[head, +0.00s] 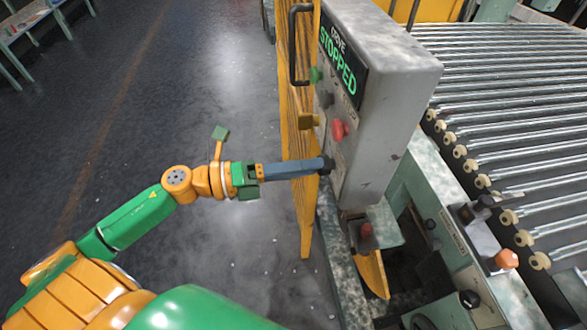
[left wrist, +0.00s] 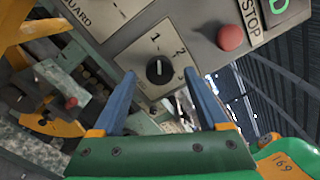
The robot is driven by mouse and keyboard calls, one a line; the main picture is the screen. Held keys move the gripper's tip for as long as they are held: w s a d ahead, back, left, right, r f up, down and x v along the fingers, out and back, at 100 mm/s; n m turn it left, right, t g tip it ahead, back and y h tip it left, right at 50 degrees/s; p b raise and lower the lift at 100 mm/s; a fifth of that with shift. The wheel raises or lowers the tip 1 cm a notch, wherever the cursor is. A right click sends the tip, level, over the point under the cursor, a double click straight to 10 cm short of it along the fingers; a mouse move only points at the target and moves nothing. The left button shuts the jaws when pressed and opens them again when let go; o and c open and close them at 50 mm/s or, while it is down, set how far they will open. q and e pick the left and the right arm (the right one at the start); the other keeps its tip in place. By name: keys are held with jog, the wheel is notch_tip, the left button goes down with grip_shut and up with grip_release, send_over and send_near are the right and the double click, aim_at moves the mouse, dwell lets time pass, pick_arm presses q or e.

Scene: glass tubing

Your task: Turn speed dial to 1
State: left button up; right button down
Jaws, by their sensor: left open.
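The speed dial (left wrist: 159,70) is a round black knob on a pale plate marked 1, 2 and 3 in the left wrist view. Its white mark runs roughly up and down in that picture, with the 1 above it; I cannot tell its exact setting. My left gripper (left wrist: 160,78) is open, one blue-grey finger on each side of the knob. I cannot tell whether either finger touches it. In the head view the left gripper (head: 325,165) reaches the lower face of the grey control box (head: 400,65), and its tip mostly hides the dial. My right gripper is not in view.
A red stop button (left wrist: 230,37) sits beside the dial, and it also shows in the head view (head: 338,130). The box's display (head: 341,64) reads STOPPED. A yellow guard (head: 297,110) stands close to the arm. A roller conveyor (head: 510,110) lies to the right.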

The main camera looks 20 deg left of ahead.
pick_arm(q)
jog(key=b+v, duration=0.1)
jog(key=v, duration=0.4)
jog(key=shift+s, duration=0.1)
